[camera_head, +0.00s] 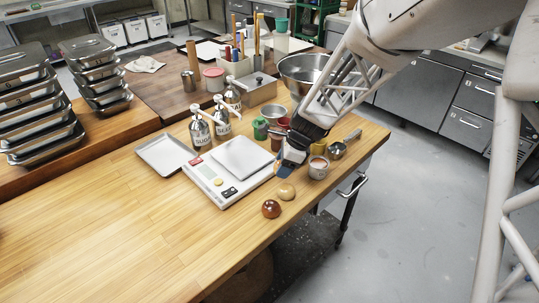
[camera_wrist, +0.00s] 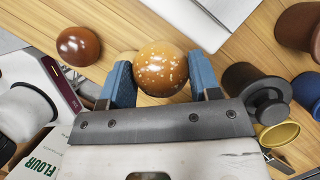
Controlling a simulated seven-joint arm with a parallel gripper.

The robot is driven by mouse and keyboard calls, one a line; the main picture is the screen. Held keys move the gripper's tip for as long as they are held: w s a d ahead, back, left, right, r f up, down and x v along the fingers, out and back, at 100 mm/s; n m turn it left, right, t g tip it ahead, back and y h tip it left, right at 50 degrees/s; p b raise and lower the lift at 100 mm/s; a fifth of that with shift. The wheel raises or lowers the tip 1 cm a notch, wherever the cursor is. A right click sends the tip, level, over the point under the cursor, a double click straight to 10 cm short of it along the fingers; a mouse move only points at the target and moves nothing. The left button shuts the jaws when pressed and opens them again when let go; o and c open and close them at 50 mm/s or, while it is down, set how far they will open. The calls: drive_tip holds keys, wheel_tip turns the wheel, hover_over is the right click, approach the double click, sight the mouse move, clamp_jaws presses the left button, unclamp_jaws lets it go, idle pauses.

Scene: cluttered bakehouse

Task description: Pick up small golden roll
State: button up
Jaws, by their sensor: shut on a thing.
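The small golden roll (camera_wrist: 160,68) is round and glossy with pale specks on top. In the wrist view it sits between the two blue fingertips of my gripper (camera_wrist: 163,84), which is shut on its sides. In the head view my gripper (camera_head: 283,171) is low over the table near the front edge, beside the scale. A light tan roll (camera_head: 286,193) shows just in front of the fingertips there; I cannot tell whether it is the same roll. A darker brown glossy roll (camera_head: 271,209) lies apart on the wood, and a brown roll also shows in the wrist view (camera_wrist: 78,46).
A white scale (camera_head: 231,170) stands left of my gripper, and a cup (camera_head: 318,168) stands close on its right. Bottles (camera_head: 200,132), small pots and a metal bowl (camera_head: 300,72) crowd the area behind. The wooden table (camera_head: 130,235) is clear at the front left.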

sight(176, 163)
drive_tip(key=s+d, duration=0.9)
drive_tip(key=shift+s+d, duration=0.4)
drive_tip(key=shift+a, duration=0.1)
idle(0.5)
drive_tip(key=shift+n, duration=0.4)
drive_tip(key=w+a, duration=0.2)
drive_tip(key=a, duration=0.3)
drive_tip(key=w+a, duration=0.2)
drive_tip(key=a, duration=0.4)
drive_tip(key=w+a, duration=0.2)
drive_tip(key=a, duration=0.4)
drive_tip(key=shift+a+r, duration=0.25)
drive_tip(key=shift+r, duration=0.05)
drive_tip(key=shift+n, duration=0.3)
drive_tip(key=a, duration=1.8)
drive_tip(key=shift+s, duration=0.15)
drive_tip(key=shift+s+a, duration=0.15)
drive_tip(key=shift+a, duration=0.6)
drive_tip(key=w+a, duration=0.3)
drive_tip(key=w, duration=0.1)
drive_tip(key=w+a+f, duration=0.1)
drive_tip(key=w+a, duration=0.2)
drive_tip(key=w, duration=0.1)
drive_tip(key=w+a, duration=0.3)
drive_tip(key=w, duration=0.1)
drive_tip(key=shift+w+a+f, duration=0.25)
drive_tip(key=shift+w+a, duration=0.05)
drive_tip(key=shift+w, duration=0.1)
